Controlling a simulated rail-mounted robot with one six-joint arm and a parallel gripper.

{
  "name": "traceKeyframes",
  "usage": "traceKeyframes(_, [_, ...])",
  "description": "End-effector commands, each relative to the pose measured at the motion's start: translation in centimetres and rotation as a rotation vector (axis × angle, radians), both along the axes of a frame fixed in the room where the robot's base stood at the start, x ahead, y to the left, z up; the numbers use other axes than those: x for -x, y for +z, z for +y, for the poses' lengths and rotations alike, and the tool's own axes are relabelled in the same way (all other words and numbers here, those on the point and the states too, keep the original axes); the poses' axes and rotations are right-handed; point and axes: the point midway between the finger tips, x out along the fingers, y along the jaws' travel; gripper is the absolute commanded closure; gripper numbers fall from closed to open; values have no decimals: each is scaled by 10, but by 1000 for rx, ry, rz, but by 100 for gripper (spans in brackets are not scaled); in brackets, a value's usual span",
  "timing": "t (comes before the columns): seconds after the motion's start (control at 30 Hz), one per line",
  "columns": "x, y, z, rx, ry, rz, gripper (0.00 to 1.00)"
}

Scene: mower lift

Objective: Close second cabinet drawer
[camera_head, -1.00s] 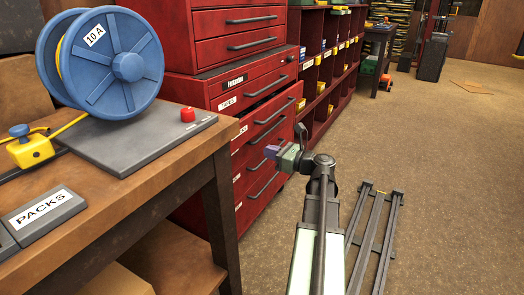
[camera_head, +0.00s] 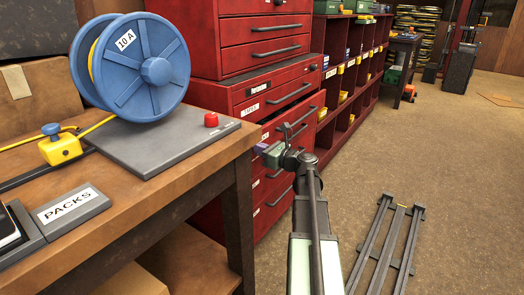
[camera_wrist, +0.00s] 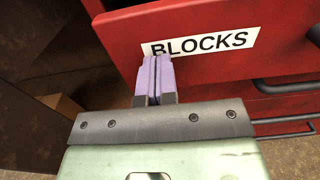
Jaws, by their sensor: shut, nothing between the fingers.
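The red cabinet drawer with a white BLOCKS label (camera_wrist: 200,42) fills the upper part of the wrist view. In the head view, this second drawer (camera_head: 313,106) of the red cabinet (camera_head: 236,92) stands pulled out, with a dark gap above its front. My gripper (camera_head: 260,149) is at the left end of the drawer front. In the wrist view its purple fingers (camera_wrist: 153,62) are together and empty, pointing at the front and overlapping the label's lower left part. I cannot tell whether they touch it. My arm hides part of the lower drawers.
A wooden workbench (camera_head: 180,145) with a blue cable reel (camera_head: 150,70) stands close on the left. Red shelving (camera_head: 335,75) runs beyond the cabinet. A dark rail frame (camera_head: 385,245) lies on the floor at right. The floor (camera_head: 440,150) beyond is open.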

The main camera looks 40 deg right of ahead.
Motion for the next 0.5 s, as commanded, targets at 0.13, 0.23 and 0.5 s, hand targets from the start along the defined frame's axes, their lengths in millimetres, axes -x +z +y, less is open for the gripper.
traceKeyframes(0.13, [-12, 0, 3, 0, 1, 0, 100])
traceKeyframes(0.23, [-29, 0, 7, 0, 3, 0, 100])
traceKeyframes(0.5, [-51, 0, 14, -2, 0, -2, 100])
